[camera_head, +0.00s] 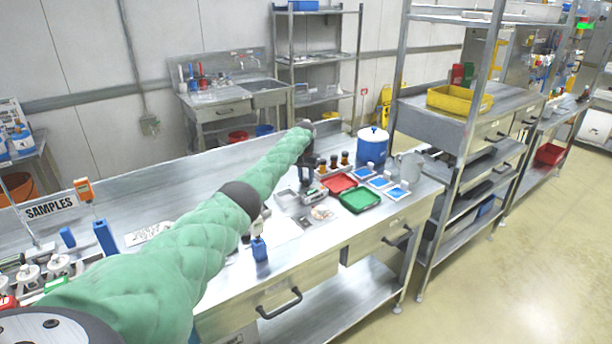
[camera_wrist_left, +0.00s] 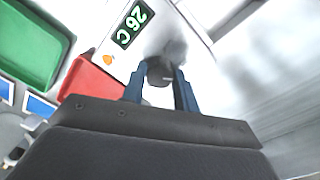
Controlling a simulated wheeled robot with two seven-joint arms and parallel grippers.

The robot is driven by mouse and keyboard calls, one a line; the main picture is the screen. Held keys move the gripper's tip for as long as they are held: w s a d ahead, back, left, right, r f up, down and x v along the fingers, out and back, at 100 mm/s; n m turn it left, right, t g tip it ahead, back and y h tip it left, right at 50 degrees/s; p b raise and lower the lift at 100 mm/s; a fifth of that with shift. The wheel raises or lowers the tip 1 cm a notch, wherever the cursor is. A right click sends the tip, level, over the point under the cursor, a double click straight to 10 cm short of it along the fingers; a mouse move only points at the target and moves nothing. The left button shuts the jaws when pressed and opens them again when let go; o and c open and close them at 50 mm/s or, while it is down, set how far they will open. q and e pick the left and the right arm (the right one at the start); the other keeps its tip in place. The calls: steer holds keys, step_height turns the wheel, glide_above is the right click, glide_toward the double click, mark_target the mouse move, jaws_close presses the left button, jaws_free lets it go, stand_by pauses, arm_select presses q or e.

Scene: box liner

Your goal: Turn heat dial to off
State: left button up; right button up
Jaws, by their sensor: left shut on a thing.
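The heat dial (camera_wrist_left: 159,71) is a dark round knob on a white device, seen in the left wrist view between the two blue fingers of my left gripper (camera_wrist_left: 160,78). The gripper is shut on it. A display beside the dial reads "26 C" (camera_wrist_left: 133,24). In the head view my left gripper (camera_head: 308,172) reaches down over the device on the steel bench, and the arm and gripper hide the dial there. My right gripper is not in view.
A red tray (camera_head: 340,183) and a green tray (camera_head: 359,201) lie right of the device. Brown bottles (camera_head: 333,161), a blue-and-white container (camera_head: 372,147) and blue-topped pieces (camera_head: 380,181) stand close by. A small blue object (camera_head: 259,249) is near the bench's front edge.

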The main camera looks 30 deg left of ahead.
arm_select(q)
steer(key=shift+w+r+n+p, duration=0.1)
steer(key=shift+r+n+p, duration=0.15)
steer(key=shift+n, duration=0.35)
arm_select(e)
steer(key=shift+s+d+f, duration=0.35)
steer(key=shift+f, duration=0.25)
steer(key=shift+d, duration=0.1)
arm_select(q)
steer(key=o, duration=1)
steer(key=shift+c, duration=0.2)
steer(key=shift+f, duration=0.1)
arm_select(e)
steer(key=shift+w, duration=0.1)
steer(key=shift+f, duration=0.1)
